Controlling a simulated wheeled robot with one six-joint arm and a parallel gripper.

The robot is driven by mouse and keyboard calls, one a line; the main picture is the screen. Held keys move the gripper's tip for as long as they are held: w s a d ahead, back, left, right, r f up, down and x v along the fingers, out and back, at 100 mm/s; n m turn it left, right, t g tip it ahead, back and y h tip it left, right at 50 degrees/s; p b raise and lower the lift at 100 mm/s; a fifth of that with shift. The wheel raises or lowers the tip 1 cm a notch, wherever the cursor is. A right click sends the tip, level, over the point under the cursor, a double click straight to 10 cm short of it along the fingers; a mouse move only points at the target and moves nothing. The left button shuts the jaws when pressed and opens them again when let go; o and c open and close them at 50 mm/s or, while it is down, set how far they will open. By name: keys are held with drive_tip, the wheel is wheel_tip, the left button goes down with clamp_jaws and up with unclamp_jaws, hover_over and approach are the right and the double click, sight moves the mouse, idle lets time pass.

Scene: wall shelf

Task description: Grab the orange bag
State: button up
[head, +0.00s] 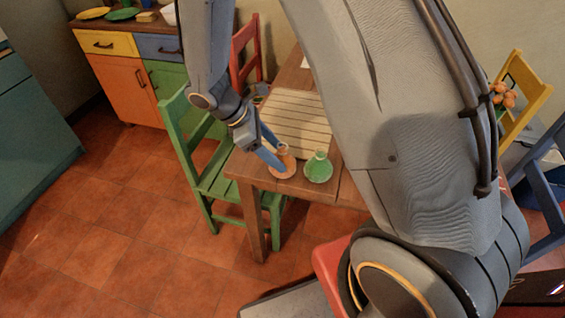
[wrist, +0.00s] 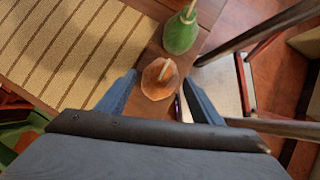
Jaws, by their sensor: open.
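The orange bag (head: 283,164) stands on the corner of the wooden table, with a narrow tied neck. It also shows in the wrist view (wrist: 159,80), lying between my fingers and a little ahead of them. My gripper (head: 270,148) is open at the bag, with blue fingers that hide part of it in the head view. In the wrist view the two fingertips of my gripper (wrist: 160,88) are apart on either side of the bag. I cannot tell whether either finger touches it.
A green bag (head: 318,168) stands close to the right of the orange one. A striped mat (head: 292,112) covers the table (head: 262,176) behind. A green chair (head: 205,170) is at the left. A red seat (head: 330,265) is near the table's front.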

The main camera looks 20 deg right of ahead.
sight(285, 163)
drive_tip(key=shift+p+x, duration=0.65)
drive_tip(key=shift+x, duration=2.15)
drive_tip(key=shift+s+a+f, duration=0.1)
drive_tip(key=shift+a, duration=0.1)
drive_tip(key=c, duration=1)
